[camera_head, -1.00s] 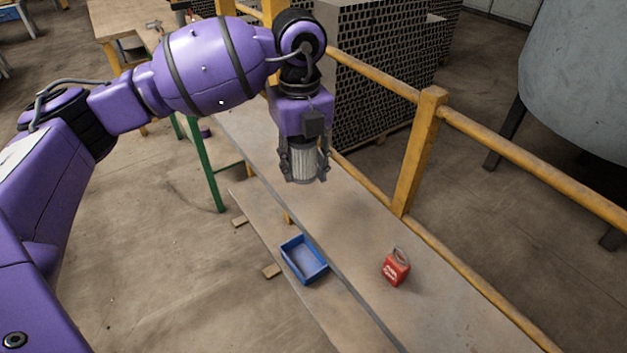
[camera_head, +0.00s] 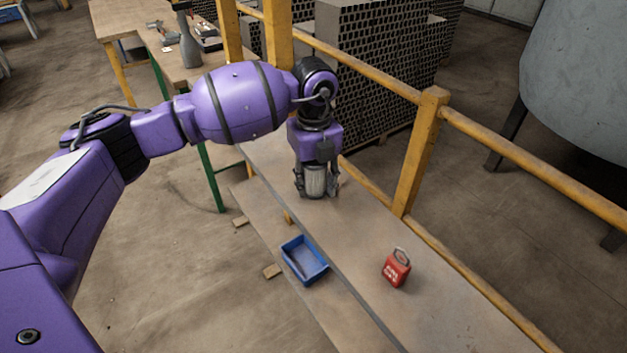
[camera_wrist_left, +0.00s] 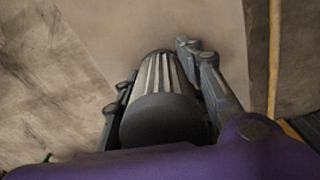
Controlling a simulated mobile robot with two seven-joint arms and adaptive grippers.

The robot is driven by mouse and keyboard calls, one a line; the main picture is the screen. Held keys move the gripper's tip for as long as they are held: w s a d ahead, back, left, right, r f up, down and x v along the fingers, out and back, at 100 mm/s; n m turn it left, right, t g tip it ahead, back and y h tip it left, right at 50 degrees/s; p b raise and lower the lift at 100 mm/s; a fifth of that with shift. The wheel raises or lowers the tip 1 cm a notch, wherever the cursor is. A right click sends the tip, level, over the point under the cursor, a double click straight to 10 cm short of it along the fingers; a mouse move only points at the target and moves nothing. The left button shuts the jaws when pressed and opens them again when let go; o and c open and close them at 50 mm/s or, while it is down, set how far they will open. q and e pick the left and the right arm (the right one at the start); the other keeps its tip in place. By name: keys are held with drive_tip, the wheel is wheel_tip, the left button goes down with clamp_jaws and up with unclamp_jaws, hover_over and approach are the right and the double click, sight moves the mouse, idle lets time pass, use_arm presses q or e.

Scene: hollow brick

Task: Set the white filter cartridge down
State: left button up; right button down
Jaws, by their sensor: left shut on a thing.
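The white filter cartridge (camera_head: 315,181) is a ribbed pale cylinder, upright between the fingers of my left gripper (camera_head: 316,188). In the left wrist view the cartridge (camera_wrist_left: 160,105) shows a dark end cap and pale ribs, with a finger of the left gripper (camera_wrist_left: 165,95) on each side. The left gripper is shut on it. Its lower end is at or just above the top of the long bench (camera_head: 370,240); I cannot tell whether it touches. My right gripper is not in view.
A red padlock-like object (camera_head: 396,268) stands on the bench, nearer me. A blue tray (camera_head: 304,262) sits on the lower shelf to the left. A yellow railing (camera_head: 415,150) runs along the bench's right side. The bench between cartridge and red object is clear.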

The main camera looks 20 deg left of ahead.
use_arm(q)
drive_tip(key=shift+f, duration=0.1)
drive_tip(key=o, duration=1.2)
drive_tip(key=shift+c, duration=0.2)
drive_tip(key=shift+o, duration=0.2)
wheel_tip(320, 180, up, 11)
drive_tip(key=shift+r, duration=0.65)
